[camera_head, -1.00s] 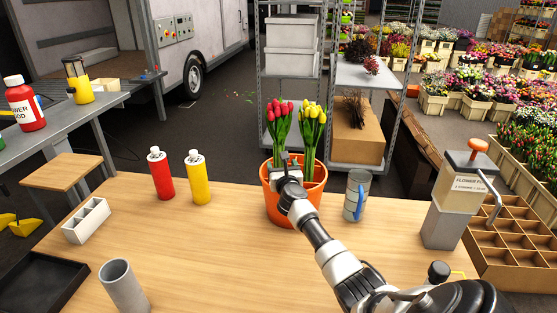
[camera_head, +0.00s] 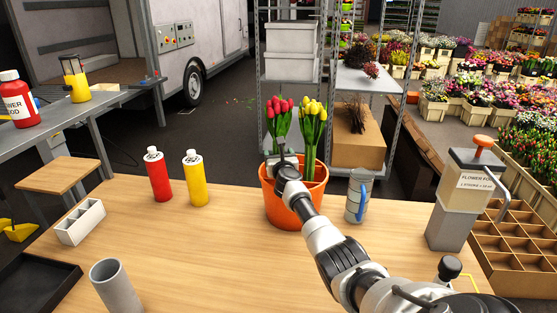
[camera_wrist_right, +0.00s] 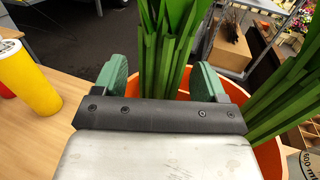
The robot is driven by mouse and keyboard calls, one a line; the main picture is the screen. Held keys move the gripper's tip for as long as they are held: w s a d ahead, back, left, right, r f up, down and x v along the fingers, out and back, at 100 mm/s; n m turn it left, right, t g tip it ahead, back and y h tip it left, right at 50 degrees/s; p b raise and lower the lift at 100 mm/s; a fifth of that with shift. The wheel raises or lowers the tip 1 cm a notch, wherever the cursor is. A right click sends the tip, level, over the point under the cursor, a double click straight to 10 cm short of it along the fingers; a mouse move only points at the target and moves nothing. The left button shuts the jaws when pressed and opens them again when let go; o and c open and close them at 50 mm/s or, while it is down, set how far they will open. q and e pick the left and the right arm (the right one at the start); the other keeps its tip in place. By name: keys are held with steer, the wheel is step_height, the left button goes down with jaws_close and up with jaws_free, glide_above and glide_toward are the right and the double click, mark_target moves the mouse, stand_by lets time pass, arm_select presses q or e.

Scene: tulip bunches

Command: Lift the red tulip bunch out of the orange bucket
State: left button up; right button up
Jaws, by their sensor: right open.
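The red tulip bunch (camera_head: 278,118) stands upright in the left side of the orange bucket (camera_head: 292,209) on the wooden table. The yellow tulip bunch (camera_head: 312,125) stands beside it on the right. My right gripper (camera_head: 281,160) is at the bucket's rim, in front of the red bunch. In the right wrist view its two green fingers (camera_wrist_right: 161,82) are open, with green stems (camera_wrist_right: 168,50) between or just beyond them. The stems' lower ends are hidden. My left gripper is not in view.
A red bottle (camera_head: 159,176) and a yellow bottle (camera_head: 195,180) stand left of the bucket. A grey can with a blue handle (camera_head: 358,197) stands close on its right. A flower food dispenser (camera_head: 459,200) is farther right. The table front is clear between a grey cylinder (camera_head: 117,287) and my arm.

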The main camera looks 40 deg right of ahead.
mark_target(279, 96)
steer(key=c, duration=1.2)
step_height(279, 96, up, 13)
steer(key=p, duration=0.9)
steer(key=shift+f, duration=0.2)
step_height(279, 96, up, 11)
steer(key=shift+f+p, duration=0.2)
steer(key=shift+p, duration=1.05)
step_height(279, 96, up, 4)
steer(key=shift+f+p, duration=0.1)
steer(key=shift+p, duration=1.15)
steer(key=shift+r+p, duration=0.5)
steer(key=shift+r, duration=0.05)
